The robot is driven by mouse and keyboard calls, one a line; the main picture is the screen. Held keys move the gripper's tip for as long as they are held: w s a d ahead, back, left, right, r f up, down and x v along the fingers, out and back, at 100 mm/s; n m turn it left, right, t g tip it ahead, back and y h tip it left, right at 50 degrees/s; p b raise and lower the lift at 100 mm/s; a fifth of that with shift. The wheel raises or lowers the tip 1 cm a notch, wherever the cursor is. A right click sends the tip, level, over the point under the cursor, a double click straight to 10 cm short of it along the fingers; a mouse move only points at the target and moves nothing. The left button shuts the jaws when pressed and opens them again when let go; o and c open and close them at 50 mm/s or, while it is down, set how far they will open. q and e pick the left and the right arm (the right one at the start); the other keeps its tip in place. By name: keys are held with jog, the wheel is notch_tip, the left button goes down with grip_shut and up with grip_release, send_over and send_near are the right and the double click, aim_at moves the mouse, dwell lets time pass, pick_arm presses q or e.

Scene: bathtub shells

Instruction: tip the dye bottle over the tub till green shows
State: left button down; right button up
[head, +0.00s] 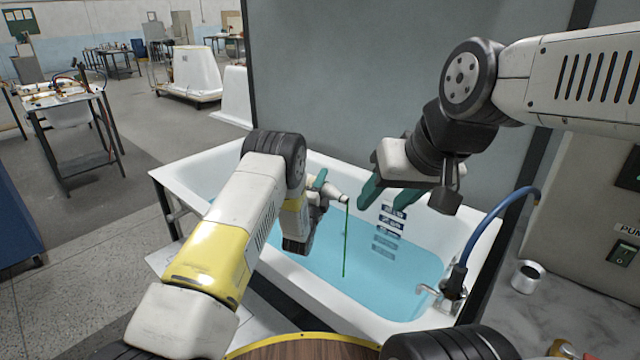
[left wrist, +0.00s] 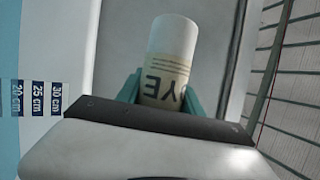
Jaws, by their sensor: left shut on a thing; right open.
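My left gripper (head: 319,187) is shut on the white dye bottle (head: 334,194) and holds it tipped on its side above the tub (head: 205,172). In the left wrist view the bottle (left wrist: 172,62) sits between the teal fingers, its "YE" lettering showing. A thin green stream (head: 346,240) runs from the nozzle down to the water (head: 390,285). The water looks light blue, with no clear green patch visible. My right gripper (head: 384,203) is open and empty over the tub, right of the bottle. My left arm hides part of the tub.
A depth scale (head: 390,225) marks the tub's inner wall. A blue hose (head: 490,220) and tap (head: 430,290) are at its right end. A metal cup (head: 527,277) stands on the right surface. A grey panel (head: 400,70) stands behind the tub.

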pick_arm(q)
jog(key=shift+r+m+h, duration=0.3)
jog(key=shift+r+m, duration=0.2)
dwell(1.0)
notch_tip(320, 180, up, 8)
dwell(0.5)
jog(key=n+y, duration=0.1)
jog(key=n, duration=0.1)
jog(key=r+n+g+y, duration=0.1)
jog(key=n, duration=0.2)
jog(key=r+n+g+y, duration=0.1)
jog(key=n, duration=0.2)
jog(key=shift+n, duration=0.3)
